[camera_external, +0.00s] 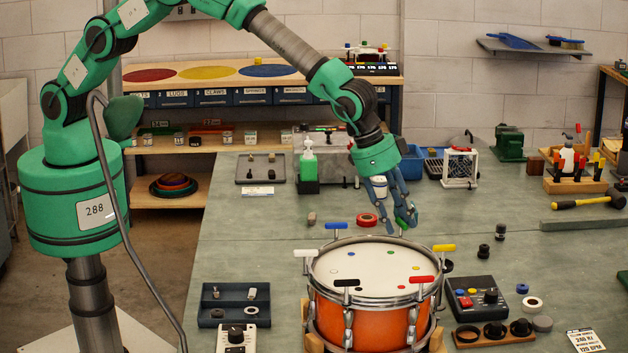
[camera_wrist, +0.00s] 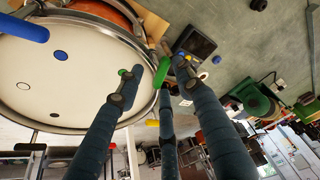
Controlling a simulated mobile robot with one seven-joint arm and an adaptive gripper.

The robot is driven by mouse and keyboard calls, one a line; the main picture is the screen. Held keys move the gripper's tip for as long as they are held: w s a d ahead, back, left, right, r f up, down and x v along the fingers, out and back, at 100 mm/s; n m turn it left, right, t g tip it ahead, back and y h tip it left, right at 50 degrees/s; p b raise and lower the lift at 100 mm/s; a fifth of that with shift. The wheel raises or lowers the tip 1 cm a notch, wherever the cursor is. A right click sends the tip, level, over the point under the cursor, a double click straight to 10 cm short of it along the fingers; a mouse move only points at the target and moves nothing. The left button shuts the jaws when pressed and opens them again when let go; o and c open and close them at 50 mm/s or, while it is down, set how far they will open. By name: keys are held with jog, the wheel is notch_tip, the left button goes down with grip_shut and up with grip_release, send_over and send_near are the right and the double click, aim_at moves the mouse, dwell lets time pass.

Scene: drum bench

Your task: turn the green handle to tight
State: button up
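The green handle (camera_external: 402,222) is a short bar on the far rim of the orange drum (camera_external: 374,325). My gripper (camera_external: 398,218) points down around it, and its fingers partly hide it in the external view. In the wrist view the green handle (camera_wrist: 162,72) lies between my spread gripper fingers (camera_wrist: 153,75), closer to the right-hand ones. A gap shows between it and the left finger, so the gripper looks open. The white drumhead (camera_external: 365,268) carries a green dot (camera_external: 390,252) near this handle. The handle's stem and any finger contact are unclear.
Other rim handles are blue (camera_external: 335,226), yellow (camera_external: 444,248), red (camera_external: 421,279) and black (camera_external: 347,283). A red tape roll (camera_external: 367,219) lies behind the drum. A control box (camera_external: 476,299) stands right, a dark blue tray (camera_external: 234,304) left.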

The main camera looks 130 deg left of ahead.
jog(key=shift+d+f+n+g+y+b, duration=0.15)
jog(key=shift+n+g+y+b, duration=0.3)
jog(key=shift+n, duration=1.05)
jog(key=v, duration=1.4)
jog(key=s+d+r+m+b, duration=0.2)
jog(key=s+d+r+b, duration=0.2)
jog(key=s+d+r, duration=0.5)
jog(key=shift+s+d+r+t+b, duration=0.35)
jog(key=shift+s+r, duration=0.2)
jog(key=shift+s, duration=1.55)
jog(key=shift+a+h, duration=0.15)
jog(key=shift+h, duration=0.2)
jog(key=w+a+f+n+h+p, duration=0.1)
jog(key=w+a+f+n, duration=0.4)
jog(key=n, duration=0.9)
jog(key=w+a+f+n+h+p, duration=0.1)
jog(key=w+a+f+n, duration=0.4)
jog(key=a+n, duration=0.5)
jog(key=w+n, duration=0.1)
jog(key=n, duration=0.3)
jog(key=shift+w+f+t+h+p, duration=0.2)
jog(key=shift+t+h+p, duration=0.15)
jog(key=shift+t+h, duration=0.05)
